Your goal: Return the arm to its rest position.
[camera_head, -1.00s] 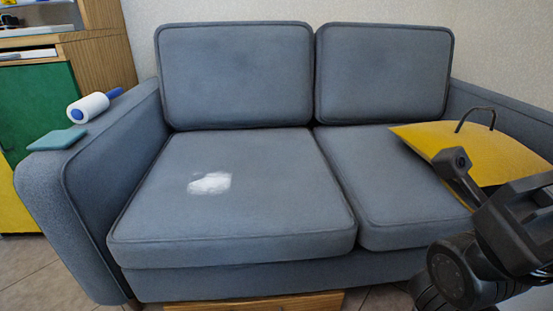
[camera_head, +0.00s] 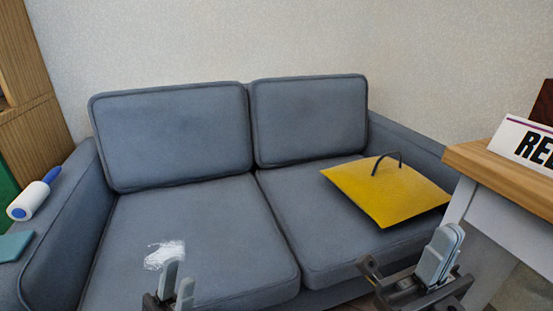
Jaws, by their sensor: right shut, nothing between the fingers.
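My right gripper (camera_head: 441,256) is at the bottom right, in front of the sofa's right seat and below the yellow cushion. Its pale fingers are together with nothing between them. My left gripper (camera_head: 177,284) is at the bottom left, in front of the left seat and just below a white patch (camera_head: 165,254). Its two fingertips stand apart, with nothing seen between them. Both arms are mostly cut off by the bottom edge.
A blue-grey sofa (camera_head: 225,225) fills the middle. A yellow cushion with a dark handle (camera_head: 385,190) lies on its right seat. A lint roller (camera_head: 33,196) and a teal cloth (camera_head: 14,246) are at the left armrest. A wooden-topped table (camera_head: 500,176) with a sign (camera_head: 530,146) stands at the right.

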